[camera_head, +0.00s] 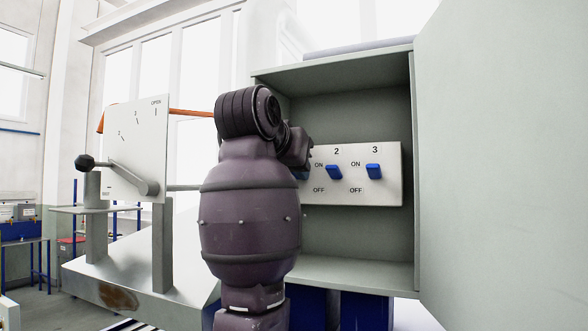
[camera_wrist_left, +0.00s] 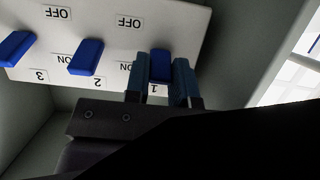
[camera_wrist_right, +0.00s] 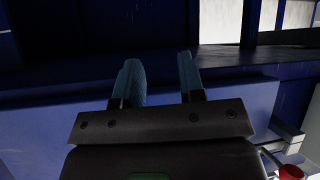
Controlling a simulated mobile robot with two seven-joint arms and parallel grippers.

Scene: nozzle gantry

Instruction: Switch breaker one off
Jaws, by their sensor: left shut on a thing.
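The breaker panel (camera_head: 390,192) is a white plate inside the grey cabinet, with blue levers and ON and OFF labels. The breaker one lever (camera_wrist_left: 160,68) sits between the fingers of my left gripper (camera_wrist_left: 161,78), which is shut on it. In the head view my left gripper (camera_head: 298,150) and arm hide most of that lever and its label. The breaker two lever (camera_head: 334,172) and breaker three lever (camera_head: 374,171) stand free, nearer their ON labels. My right gripper (camera_wrist_right: 160,82) is open and empty, in front of dark blue surfaces.
The cabinet door (camera_head: 500,150) stands open at the right. The cabinet's left wall is close beside my left gripper. A white plate with a black-knobbed lever (camera_head: 122,172) stands at the left on a grey base. A red object (camera_wrist_right: 291,172) shows low in the right wrist view.

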